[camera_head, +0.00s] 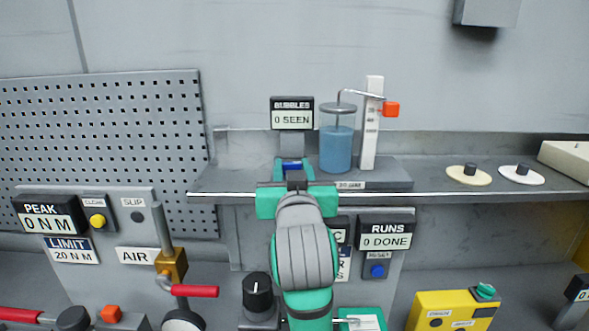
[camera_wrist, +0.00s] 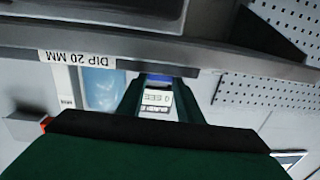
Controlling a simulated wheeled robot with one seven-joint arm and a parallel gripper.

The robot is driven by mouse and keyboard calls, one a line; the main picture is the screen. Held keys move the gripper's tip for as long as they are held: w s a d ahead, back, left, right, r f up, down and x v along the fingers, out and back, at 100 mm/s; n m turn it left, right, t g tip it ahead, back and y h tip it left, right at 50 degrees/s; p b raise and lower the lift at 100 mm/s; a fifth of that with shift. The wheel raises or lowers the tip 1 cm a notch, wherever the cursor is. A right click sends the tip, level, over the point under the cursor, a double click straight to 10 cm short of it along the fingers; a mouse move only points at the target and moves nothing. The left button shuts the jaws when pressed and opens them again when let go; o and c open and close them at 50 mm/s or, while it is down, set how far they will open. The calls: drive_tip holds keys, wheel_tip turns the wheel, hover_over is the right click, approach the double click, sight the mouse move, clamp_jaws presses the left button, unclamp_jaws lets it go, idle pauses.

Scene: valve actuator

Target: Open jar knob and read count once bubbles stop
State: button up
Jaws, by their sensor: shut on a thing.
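My gripper (camera_head: 293,162) is at the shelf's front edge, just left of the jar, with its green fingers shut on a small blue piece (camera_head: 292,167). The blue piece also shows between the fingers in the wrist view (camera_wrist: 158,79). I cannot tell whether it is the jar knob. The jar (camera_head: 336,150) holds blue liquid, and a bent tube runs from its top to a white scale post (camera_head: 371,125) with an orange block (camera_head: 391,109). I see no bubbles. The bubbles display (camera_head: 292,114) reads "0 SEEN".
The shelf (camera_head: 430,180) carries two pale discs with dark knobs (camera_head: 470,170). Below are the runs display (camera_head: 385,237) reading "0 DONE", a red-handled lever (camera_head: 195,291), a black dial (camera_head: 258,292) and a yellow box (camera_head: 450,310). A label reads "DIP 20 MM" (camera_wrist: 77,57).

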drive_tip(key=shift+m+h, duration=0.3)
drive_tip(key=shift+h, duration=0.1)
drive_tip(key=o, duration=1.1)
drive_tip(key=shift+a, duration=0.1)
